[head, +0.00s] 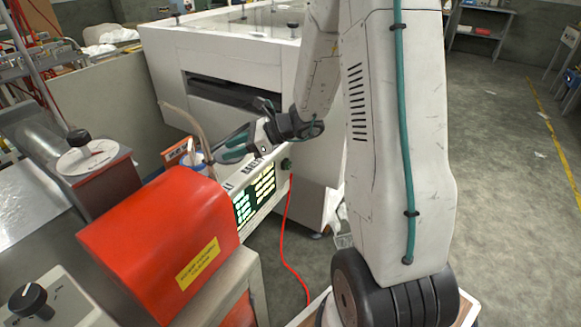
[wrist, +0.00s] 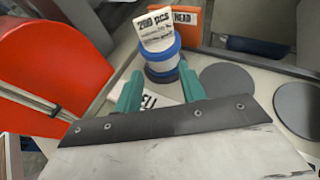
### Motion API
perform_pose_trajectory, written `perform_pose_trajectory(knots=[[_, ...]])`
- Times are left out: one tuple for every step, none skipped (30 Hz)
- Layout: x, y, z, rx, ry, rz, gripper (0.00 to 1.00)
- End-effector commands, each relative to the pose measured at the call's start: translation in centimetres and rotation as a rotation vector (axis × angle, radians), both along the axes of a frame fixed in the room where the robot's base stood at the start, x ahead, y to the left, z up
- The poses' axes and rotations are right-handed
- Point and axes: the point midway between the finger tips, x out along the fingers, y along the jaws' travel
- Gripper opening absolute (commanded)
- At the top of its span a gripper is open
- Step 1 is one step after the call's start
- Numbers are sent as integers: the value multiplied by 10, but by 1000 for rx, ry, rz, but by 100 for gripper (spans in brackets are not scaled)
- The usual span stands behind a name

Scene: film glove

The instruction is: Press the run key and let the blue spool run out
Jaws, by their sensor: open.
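My gripper (head: 230,148) is open, with its teal fingers over the light machine top. The wrist view shows the two fingers (wrist: 160,90) apart with nothing held between them. The blue spool (wrist: 162,60) stands upright just beyond the fingertips, with a white band and a white "200 pcs" card above it. In the head view the blue spool (head: 197,161) is small, left of the gripper. A panel with green-lit text (head: 254,194) is on the machine's front. I cannot tell which control is the run key.
A red cover (head: 150,232) stands close to the left of the spool; it also fills the wrist view's left side (wrist: 50,70). An orange "HEAD" sign (wrist: 188,24) is behind the spool. Two flat grey discs (wrist: 227,80) lie at right. A red cable (head: 287,245) hangs below.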

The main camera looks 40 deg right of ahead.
Motion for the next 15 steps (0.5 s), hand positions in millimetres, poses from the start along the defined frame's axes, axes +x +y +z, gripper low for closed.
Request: perform_pose_trajectory(knots=[[0, 0, 0, 0, 0, 0, 26], [0, 0, 0, 0, 0, 0, 18], [0, 0, 0, 0, 0, 0, 7], [0, 0, 0, 0, 0, 0, 0], [0, 0, 0, 0, 0, 0, 0], [0, 0, 0, 0, 0, 0, 0], [0, 0, 0, 0, 0, 0, 0], [0, 0, 0, 0, 0, 0, 0], [0, 0, 0, 0, 0, 0, 0], [0, 0, 0, 0, 0, 0, 0], [0, 0, 0, 0, 0, 0, 0], [0, 0, 0, 0, 0, 0, 0], [0, 0, 0, 0, 0, 0, 0], [0, 0, 0, 0, 0, 0, 0], [0, 0, 0, 0, 0, 0, 0]])
